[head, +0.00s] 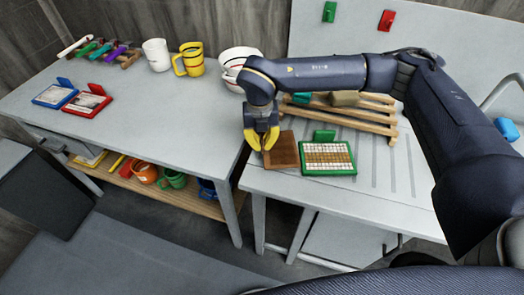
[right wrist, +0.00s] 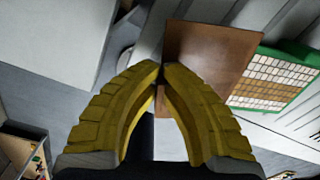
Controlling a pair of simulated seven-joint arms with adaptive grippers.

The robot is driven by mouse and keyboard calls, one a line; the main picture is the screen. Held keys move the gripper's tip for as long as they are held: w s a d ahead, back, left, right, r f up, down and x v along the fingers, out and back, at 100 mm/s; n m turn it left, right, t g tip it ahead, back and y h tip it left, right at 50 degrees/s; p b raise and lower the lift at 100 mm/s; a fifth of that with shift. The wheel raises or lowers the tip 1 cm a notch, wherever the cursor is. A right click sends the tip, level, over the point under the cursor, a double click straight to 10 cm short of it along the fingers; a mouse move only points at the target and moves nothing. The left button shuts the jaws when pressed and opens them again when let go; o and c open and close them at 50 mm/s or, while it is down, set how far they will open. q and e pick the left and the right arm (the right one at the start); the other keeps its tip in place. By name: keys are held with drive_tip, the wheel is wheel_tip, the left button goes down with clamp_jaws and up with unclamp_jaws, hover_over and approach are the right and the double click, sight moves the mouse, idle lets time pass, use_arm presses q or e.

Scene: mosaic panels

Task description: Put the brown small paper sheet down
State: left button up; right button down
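The brown small paper sheet (head: 283,151) is at the left edge of the right-hand grey table, just left of a green-framed mosaic panel (head: 328,158). My right gripper (head: 263,146) points down at the sheet's left edge. In the right wrist view, the yellow fingertips (right wrist: 161,70) nearly meet, with the brown sheet (right wrist: 210,55) between them. The green-framed panel (right wrist: 272,80) shows to its right. I cannot tell whether the sheet touches the table or hangs slightly above it. My left gripper is not in view.
A wooden rack (head: 345,117) with blocks stands behind the panel. White bowls (head: 238,60), a yellow mug (head: 188,60) and a white mug (head: 157,54) stand on the left table. Blue-framed (head: 54,95) and red-framed (head: 88,101) panels lie there too. A gap separates the two tables.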

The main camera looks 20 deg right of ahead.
drive_tip(key=shift+f, duration=2.15)
drive_tip(key=shift+f, duration=0.15)
drive_tip(key=c, duration=1.6)
unclamp_jaws()
wheel_tip(320, 180, up, 12)
drive_tip(key=shift+a, duration=0.2)
